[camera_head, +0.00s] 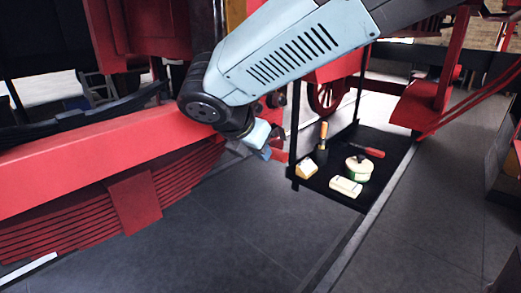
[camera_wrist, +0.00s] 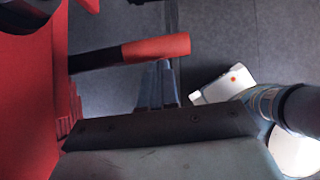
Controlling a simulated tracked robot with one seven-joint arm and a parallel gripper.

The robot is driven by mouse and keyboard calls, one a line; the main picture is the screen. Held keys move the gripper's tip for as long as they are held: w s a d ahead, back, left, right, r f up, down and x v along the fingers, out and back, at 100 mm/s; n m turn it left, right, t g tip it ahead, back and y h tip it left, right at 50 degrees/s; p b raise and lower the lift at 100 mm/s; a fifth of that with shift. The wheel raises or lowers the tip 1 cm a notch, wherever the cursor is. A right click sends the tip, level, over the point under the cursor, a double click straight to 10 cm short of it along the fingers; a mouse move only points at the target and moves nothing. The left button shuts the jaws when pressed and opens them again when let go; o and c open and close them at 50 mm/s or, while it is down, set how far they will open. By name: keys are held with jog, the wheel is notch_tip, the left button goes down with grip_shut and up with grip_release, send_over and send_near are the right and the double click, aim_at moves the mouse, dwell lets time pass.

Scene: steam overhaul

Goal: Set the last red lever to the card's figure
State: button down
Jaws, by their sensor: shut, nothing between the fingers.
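In the wrist view a lever with a red grip (camera_wrist: 157,47) and a dark shaft sticks out rightward from the red machine side (camera_wrist: 25,90). My gripper (camera_wrist: 162,70) is shut and empty, its fingertips just below the red grip in the picture; I cannot tell whether they touch it. In the head view my gripper (camera_head: 264,153) hangs at the end of the red beam, next to a small dark red part (camera_head: 278,137) that may be the lever grip. I cannot make out the card or its figure.
A black tray stand (camera_head: 395,160) stands right of my gripper, with several cream items and a red-handled tool (camera_head: 369,151). A red beam (camera_head: 90,155) over a leaf spring (camera_head: 80,215) fills the left. Grey floor (camera_head: 240,235) in front is clear.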

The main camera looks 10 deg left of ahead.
jog(key=s+a+f+v, duration=0.1)
jog(key=s+v, duration=0.1)
jog(key=v, duration=1)
jog(key=w+d+f+m+g, duration=0.1)
jog(key=w+d+m, duration=0.1)
jog(key=d+m, duration=0.6)
jog(key=w+d+f+m+g, duration=0.1)
jog(key=w+d+m+g, duration=0.3)
jog(key=d, duration=0.8)
jog(key=s+d+f+m+t+y, duration=0.1)
jog(key=s+d+f+m, duration=0.1)
jog(key=d+m, duration=0.6)
jog(key=s+d+f+m+t+y, duration=0.2)
jog(key=s+d+m, duration=0.3)
jog(key=d+m, duration=0.4)
jog(key=shift+d+m+t, duration=0.2)
jog(key=shift+m+t, duration=0.1)
jog(key=shift+m, duration=0.7)
